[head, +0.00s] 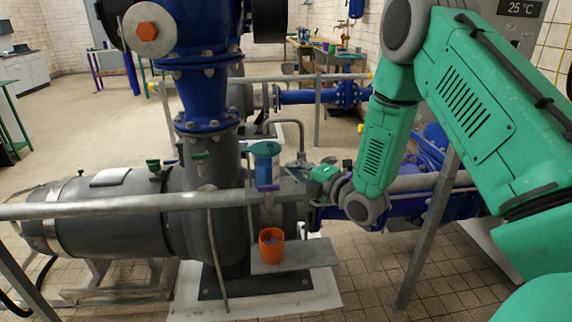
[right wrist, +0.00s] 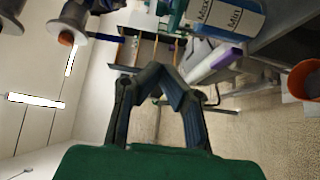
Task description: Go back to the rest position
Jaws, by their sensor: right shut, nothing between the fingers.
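My right arm comes in from the right in the head view. Its gripper (head: 315,187) is beside the grey pump, just right of a blue container with a green top (head: 266,163). In the right wrist view the gripper's dark fingers (right wrist: 160,72) meet at their tips, with nothing between them. The blue container, marked Max and Min, also shows in the right wrist view (right wrist: 228,16), apart from the fingers. My left gripper is not in view.
An orange cup (head: 271,247) stands on a grey plate (head: 318,255) below the container. A grey rail (head: 110,208) crosses in front of the pump, and a slanted post (head: 428,230) stands near my right arm. Blue pipework (head: 205,95) rises at centre left. Open floor lies at the left.

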